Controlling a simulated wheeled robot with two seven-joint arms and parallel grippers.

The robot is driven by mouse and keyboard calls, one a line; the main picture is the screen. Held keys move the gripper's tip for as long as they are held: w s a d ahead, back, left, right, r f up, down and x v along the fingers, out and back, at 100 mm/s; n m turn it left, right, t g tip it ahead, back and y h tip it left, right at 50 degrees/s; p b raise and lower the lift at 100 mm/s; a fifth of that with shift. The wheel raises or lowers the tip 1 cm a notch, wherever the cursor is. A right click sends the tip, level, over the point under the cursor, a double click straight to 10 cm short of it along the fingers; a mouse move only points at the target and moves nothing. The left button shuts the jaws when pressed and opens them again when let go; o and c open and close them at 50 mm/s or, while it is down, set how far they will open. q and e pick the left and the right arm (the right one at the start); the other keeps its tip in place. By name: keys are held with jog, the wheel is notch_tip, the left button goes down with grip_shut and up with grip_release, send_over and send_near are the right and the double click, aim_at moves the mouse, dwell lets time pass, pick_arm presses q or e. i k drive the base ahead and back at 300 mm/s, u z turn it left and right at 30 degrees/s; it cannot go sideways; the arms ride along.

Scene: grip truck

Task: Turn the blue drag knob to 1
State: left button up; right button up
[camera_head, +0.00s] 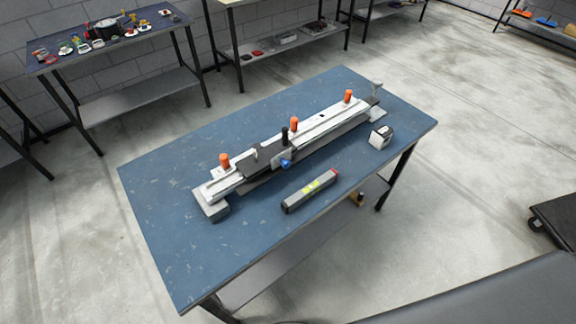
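The blue drag knob (286,163) is small and sits on the front side of the carriage of a long white and grey slider rail (330,122). The rail lies lengthwise across the blue table (180,240). A black upright post (284,136) stands just behind the knob. Orange knobs stick up along the rail, at its left end (224,160), near the middle (293,123) and toward the right end (348,96). The knob's markings are too small to read, so its setting cannot be told. Neither of my grippers is in view.
A grey level-like bar with yellow-green vials (310,190) lies in front of the rail. A small white and black box (380,137) stands right of it. The table's left and front parts are clear. Side tables with items (105,35) stand behind, with open concrete floor between.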

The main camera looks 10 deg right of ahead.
aim_at(286, 163)
jog(key=z, duration=2.25)
jog(key=i, duration=2.55)
jog(key=u, duration=3.05)
